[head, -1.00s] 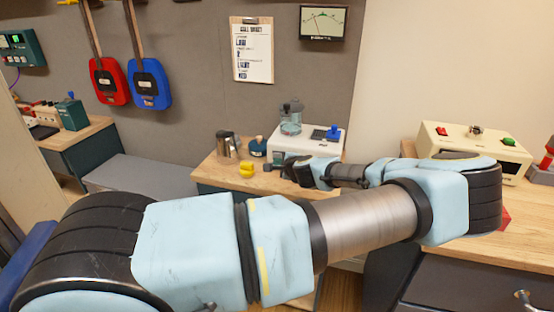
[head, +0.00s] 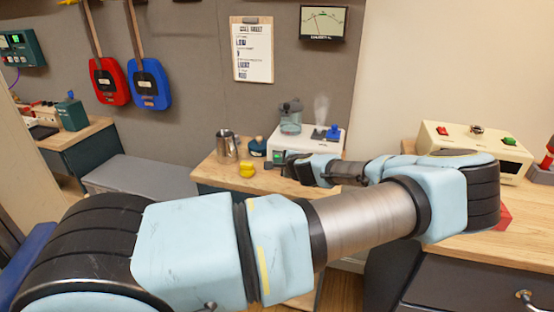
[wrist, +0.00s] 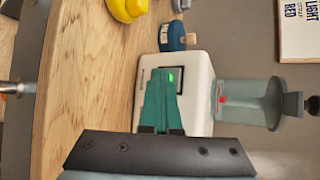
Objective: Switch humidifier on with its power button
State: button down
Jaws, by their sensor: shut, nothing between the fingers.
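The humidifier (head: 318,147) is a white box on the small wooden table, with a clear tank (head: 291,122) on top. A pale plume of mist (head: 321,108) rises from near its blue top part. My gripper (head: 276,158) is in front of that face. In the wrist view my gripper's teal fingers (wrist: 161,85) are together and empty, overlapping the front. They hide part of the panel, and I cannot make out the button or tell whether they touch.
A metal mug (head: 227,147), a dark blue jar (head: 257,147) and a yellow object (head: 247,170) stand left of the humidifier. A cream box with red and green buttons (head: 475,150) sits on the right bench. Bare table lies in front of the yellow object.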

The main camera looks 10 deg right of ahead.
jog(key=shift+s+a, duration=0.15)
jog(key=shift+s, duration=0.3)
jog(key=shift+s+a+p, duration=0.1)
jog(key=shift+s+a, duration=0.4)
jog(key=shift+s, duration=0.35)
jog(key=shift+s+a+p, duration=0.1)
jog(key=shift+s+a, duration=0.35)
jog(key=shift+s, duration=0.4)
jog(key=shift+s+a+p, duration=0.1)
jog(key=shift+s+a, duration=0.4)
jog(key=shift+s, duration=0.35)
jog(key=s+a+f+n+g+y, duration=0.1)
jog(key=s+a+f+n+g, duration=0.1)
jog(key=s+a+n+g, duration=0.4)
jog(key=s+a+f+n+g+y, duration=0.1)
jog(key=s+a+n+g, duration=0.25)
jog(key=a, duration=0.55)
jog(key=s+a+r+n+h, duration=0.1)
jog(key=s+r+n, duration=0.2)
jog(key=r, duration=0.3)
jog(key=s+a+r+n+g+h, duration=0.1)
jog(key=s+a+r+n+h, duration=0.1)
jog(key=r, duration=0.5)
jog(key=s+a+r+n+h, duration=0.1)
jog(key=s+a+r+n, duration=0.1)
jog(key=r, duration=0.4)
jog(key=shift+s+a+r+n+g+h, duration=0.3)
jog(key=shift+s+n, duration=0.55)
jog(key=shift+s, duration=0.4)
